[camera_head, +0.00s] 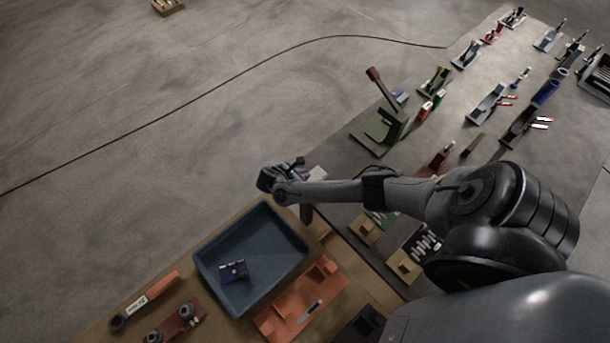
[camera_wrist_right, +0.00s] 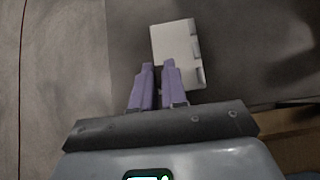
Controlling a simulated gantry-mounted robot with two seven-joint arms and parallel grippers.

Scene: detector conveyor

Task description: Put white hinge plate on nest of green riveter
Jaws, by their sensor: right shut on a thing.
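The white hinge plate shows in the right wrist view (camera_wrist_right: 178,42) as a flat pale plate with notches along its right edge. In the head view it is a small pale patch (camera_head: 318,172) beside my right gripper (camera_head: 300,169). In the wrist view my right gripper's purple fingers (camera_wrist_right: 158,67) are shut on the plate's near left part. The green riveter (camera_head: 384,128), with a raised lever and red knob, stands on the grey bench, beyond and to the right of the gripper. Its nest is too small to make out clearly. My left gripper is out of view.
Several tools and presses line the grey bench behind. My right arm crosses the bench and hides part of it.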

